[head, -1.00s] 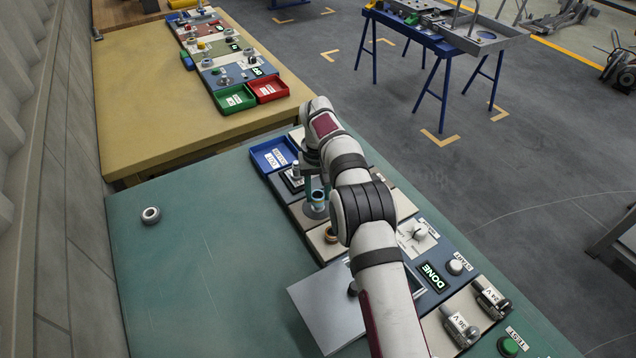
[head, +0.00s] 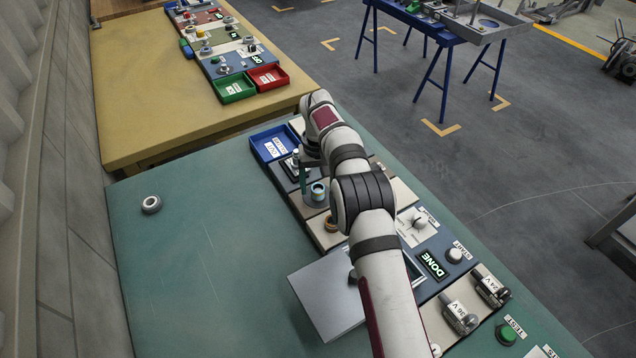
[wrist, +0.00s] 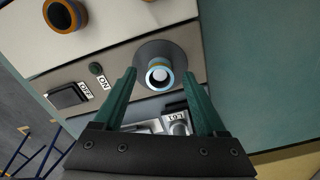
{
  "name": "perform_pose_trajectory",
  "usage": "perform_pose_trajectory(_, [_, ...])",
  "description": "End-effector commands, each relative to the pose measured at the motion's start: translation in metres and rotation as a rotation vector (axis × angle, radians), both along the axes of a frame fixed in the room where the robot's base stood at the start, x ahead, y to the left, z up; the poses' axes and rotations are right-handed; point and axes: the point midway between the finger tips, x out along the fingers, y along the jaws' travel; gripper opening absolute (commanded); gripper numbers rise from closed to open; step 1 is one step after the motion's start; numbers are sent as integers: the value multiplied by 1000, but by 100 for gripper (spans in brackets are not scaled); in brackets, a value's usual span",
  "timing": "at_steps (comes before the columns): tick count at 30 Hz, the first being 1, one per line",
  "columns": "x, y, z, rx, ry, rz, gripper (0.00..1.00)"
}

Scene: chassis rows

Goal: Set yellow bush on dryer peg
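A short round bush with a pale blue rim and a yellowish-tan band (wrist: 158,75) stands upright on a grey flared base, beside the OFF/ON switch panel in the wrist view. I take it for the yellow bush on a peg, though little yellow shows. It also shows in the head view as a small ringed cylinder (head: 317,193). My gripper (wrist: 160,82) has its two teal fingers spread, one on each side of the bush with gaps visible. In the head view my gripper (head: 309,172) is beside the bush, partly hidden by my arm.
A brown-orange ring (head: 331,223) sits on the adjacent beige panel. A blue tray (head: 256,150) is at the far end of the row. A tilted grey lid (head: 322,290) and a DONE display (head: 432,264) are nearer. A loose grey ring (head: 151,204) lies on the clear green tabletop.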

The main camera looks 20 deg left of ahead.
Motion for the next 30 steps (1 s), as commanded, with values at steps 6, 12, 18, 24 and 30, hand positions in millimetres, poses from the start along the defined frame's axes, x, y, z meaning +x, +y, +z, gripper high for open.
perform_pose_trajectory(6, [0,0,0,0,0,0,75])
perform_pose_trajectory(12, [1,0,21,1,-3,1,75])
perform_pose_trajectory(18, [1,1,77,3,-4,-1,75])
perform_pose_trajectory(24, [0,0,113,0,-2,0,75])
perform_pose_trajectory(30, [-1,0,120,0,0,0,75])
